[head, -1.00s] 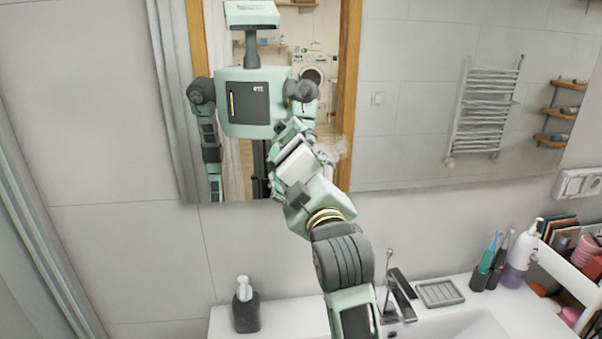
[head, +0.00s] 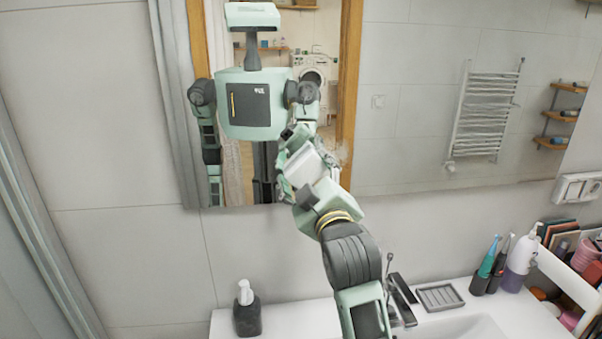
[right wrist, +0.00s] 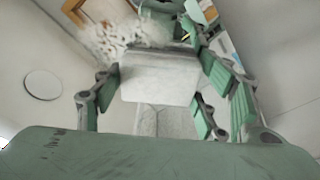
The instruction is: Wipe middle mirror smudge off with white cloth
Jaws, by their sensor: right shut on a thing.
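The mirror (head: 440,60) hangs on the wall above the sink. My right gripper (head: 297,153) is at its lower part, shut on the white cloth (head: 305,170), a folded, block-like pad. In the right wrist view the cloth (right wrist: 160,78) sits between the two fingers, with its reflection close behind. Whether it touches the glass I cannot tell. A pale, speckled smudge (head: 343,152) shows just right of the gripper, partly hidden by it. The smudge (right wrist: 120,36) also shows beyond the cloth in the right wrist view. My left gripper is not directly in view.
Below are the sink counter (head: 290,318), a dark soap bottle (head: 247,315), a faucet (head: 402,298) and a soap dish (head: 440,297). Toothbrushes and a white bottle (head: 520,262) stand at the right, beside a cart. The mirror also reflects my body and the room.

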